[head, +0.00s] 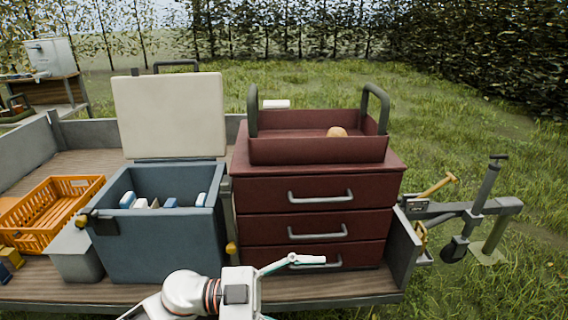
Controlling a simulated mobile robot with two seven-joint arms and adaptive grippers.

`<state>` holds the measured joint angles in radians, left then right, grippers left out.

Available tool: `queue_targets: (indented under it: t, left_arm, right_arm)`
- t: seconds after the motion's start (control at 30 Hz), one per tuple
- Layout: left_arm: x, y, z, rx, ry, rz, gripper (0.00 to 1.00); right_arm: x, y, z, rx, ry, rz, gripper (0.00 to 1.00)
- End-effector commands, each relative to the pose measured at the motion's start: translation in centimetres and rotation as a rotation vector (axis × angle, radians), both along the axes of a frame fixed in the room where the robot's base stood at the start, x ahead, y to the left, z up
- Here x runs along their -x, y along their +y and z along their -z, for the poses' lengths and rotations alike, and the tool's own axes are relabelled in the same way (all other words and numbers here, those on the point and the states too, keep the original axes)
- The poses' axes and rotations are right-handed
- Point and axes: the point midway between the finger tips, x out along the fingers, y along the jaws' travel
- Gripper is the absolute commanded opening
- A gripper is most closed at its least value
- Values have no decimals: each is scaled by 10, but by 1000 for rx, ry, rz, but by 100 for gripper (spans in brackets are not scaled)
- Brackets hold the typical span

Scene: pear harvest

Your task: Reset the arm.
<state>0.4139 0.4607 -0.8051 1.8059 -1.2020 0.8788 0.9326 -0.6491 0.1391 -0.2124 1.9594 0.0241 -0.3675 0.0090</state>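My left gripper (290,292) is at the bottom centre, in front of the lower drawers of the dark red chest (315,187). Its white arm comes in from the bottom left. One teal finger with a white tip reaches up and right; the other is mostly cut off by the bottom edge. The fingers stand wide apart, and no object shows between them. Whether the visible finger touches the bottom drawer's handle, I cannot tell. My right gripper is not in view.
The trailer bed (150,293) carries a blue cooler (160,245), its cream lid (170,115) raised, an orange crate (65,190) and a grey bin (75,262). A red tray (310,151) holding a tan round object (337,132) tops the chest. Grass (470,120) lies beyond.

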Motion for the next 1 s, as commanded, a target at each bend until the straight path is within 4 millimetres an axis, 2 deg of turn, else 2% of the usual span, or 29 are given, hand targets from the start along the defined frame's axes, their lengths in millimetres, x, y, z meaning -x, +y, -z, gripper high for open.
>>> queue_targets:
  t: [0.1, 0.17, 0.23, 0.37, 0.47, 0.5, 0.57, 0.6, 0.7, 0.83, 0.9, 1.0]
  left_arm:
    - [-20, 11, -5, 162, 55, -210, 68]
    - [-34, 24, 0, 216, 87, -331, 68]
    - [-49, 44, 13, 254, 134, -479, 68]
    - [-68, 90, 60, 250, 244, -757, 68]
    - [-68, 131, 114, 187, 351, -957, 68]
    - [-64, 147, 136, 149, 394, -1027, 68]
    - [-53, 168, 170, 87, 458, -1115, 68]
    - [-43, 182, 192, 41, 502, -1167, 68]
    - [-12, 212, 243, -80, 605, -1267, 68]
    - [30, 238, 292, -216, 712, -1339, 68]
    - [49, 247, 309, -270, 754, -1358, 68]
    - [66, 255, 324, -320, 790, -1372, 68]
  right_arm:
    - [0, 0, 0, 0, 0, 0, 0]
    - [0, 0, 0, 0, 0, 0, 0]
    - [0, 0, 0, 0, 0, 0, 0]
    - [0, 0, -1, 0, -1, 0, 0]
    - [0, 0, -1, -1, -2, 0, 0]
    - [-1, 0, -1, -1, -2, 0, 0]
    - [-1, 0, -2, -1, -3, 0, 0]
    - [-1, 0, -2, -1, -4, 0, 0]
    - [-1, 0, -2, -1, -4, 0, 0]
    - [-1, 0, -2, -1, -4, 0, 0]
    - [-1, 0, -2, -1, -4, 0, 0]
    - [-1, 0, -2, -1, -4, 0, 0]
